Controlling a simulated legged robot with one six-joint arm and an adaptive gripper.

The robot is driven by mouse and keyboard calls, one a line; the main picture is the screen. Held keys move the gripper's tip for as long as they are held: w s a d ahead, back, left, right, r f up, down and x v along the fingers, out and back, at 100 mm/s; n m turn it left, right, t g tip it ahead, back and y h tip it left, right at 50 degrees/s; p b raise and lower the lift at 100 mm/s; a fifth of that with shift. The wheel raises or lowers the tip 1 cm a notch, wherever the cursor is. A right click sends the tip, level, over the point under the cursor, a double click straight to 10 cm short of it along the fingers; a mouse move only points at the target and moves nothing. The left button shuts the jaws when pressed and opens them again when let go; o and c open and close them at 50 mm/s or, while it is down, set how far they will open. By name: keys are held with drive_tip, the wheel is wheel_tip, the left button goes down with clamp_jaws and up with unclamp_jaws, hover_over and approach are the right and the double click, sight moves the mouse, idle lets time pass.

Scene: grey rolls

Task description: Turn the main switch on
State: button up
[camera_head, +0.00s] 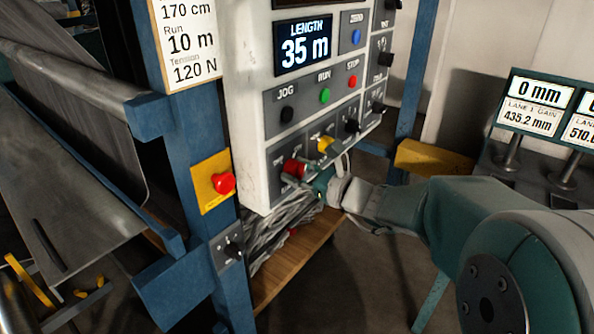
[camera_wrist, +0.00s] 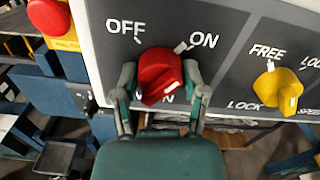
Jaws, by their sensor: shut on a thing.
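The main switch is a red rotary knob (camera_wrist: 157,72) on a dark panel, with OFF printed at its upper left and ON at its upper right in the wrist view. A white mark shows on the lower right of its face; I cannot tell for sure which label it points to. My gripper (camera_wrist: 159,78) is shut on the knob, one finger on its left side and one on its right. In the head view the red knob (camera_head: 293,168) is at the panel's lower left, and my gripper (camera_head: 318,183) reaches it from the right.
A yellow FREE/LOCK knob (camera_wrist: 279,87) sits to the right on the same panel. A red emergency button (camera_head: 223,183) on a yellow plate is on the blue post at left. Loose grey cables (camera_head: 280,230) hang below the panel. JOG, RUN and STOP buttons are above.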

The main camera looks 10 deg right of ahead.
drive_tip(key=shift+f+m, duration=0.3)
drive_tip(key=shift+m, duration=0.9)
drive_tip(key=o, duration=1.2)
drive_tip(key=shift+c, duration=0.2)
drive_tip(key=shift+r, duration=0.1)
drive_tip(key=shift+r, duration=0.1)
drive_tip(key=v, duration=1.1)
drive_tip(key=shift+s+d, duration=0.25)
drive_tip(key=shift+d, duration=0.05)
